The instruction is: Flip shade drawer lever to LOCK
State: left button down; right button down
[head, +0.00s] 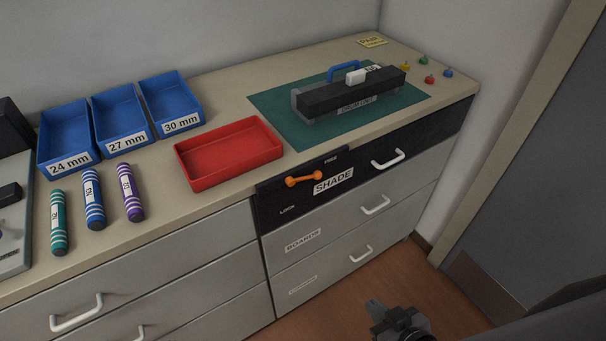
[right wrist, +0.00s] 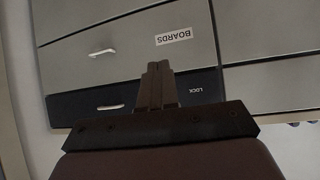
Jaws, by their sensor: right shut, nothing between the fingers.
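The shade drawer (head: 350,190) is the dark top drawer of the right cabinet, with a white SHADE label (head: 333,181). Its orange lever (head: 304,180) lies nearly level, its right end towards the small FREE marking (head: 330,160). The LOCK marking (head: 287,210) is below left of the lever. My right gripper (head: 376,308) is low in front of the cabinet, apart from the lever. In the right wrist view its fingers (right wrist: 158,75) are together and empty, in front of the drawer fronts; the lever is hidden there. My left gripper is not in view.
A red tray (head: 228,181) stands at the counter edge above the lever. A drum unit (head: 350,92) rests on a green mat (head: 275,112). Blue bins (head: 117,146) and several cartridges (head: 92,200) are at left. Drawer handles (head: 388,160) stick out. Floor in front shows free room.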

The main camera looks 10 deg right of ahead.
jog(key=shift+w+a, duration=0.1)
jog(key=shift+a, duration=0.05)
jog(key=w+d+r+m+t+y+b, duration=0.1)
jog(key=w+r+t+y+b, duration=0.1)
jog(key=w+r, duration=0.4)
jog(key=w+d+r+m+t+y+b, duration=0.1)
jog(key=w+r, duration=0.5)
jog(key=r, duration=0.8)
jog(key=shift+w+d+r+m+t+y+b, duration=0.2)
jog(key=shift+w+d+m+t+y+b, duration=0.25)
jog(key=shift+y+b, duration=0.55)
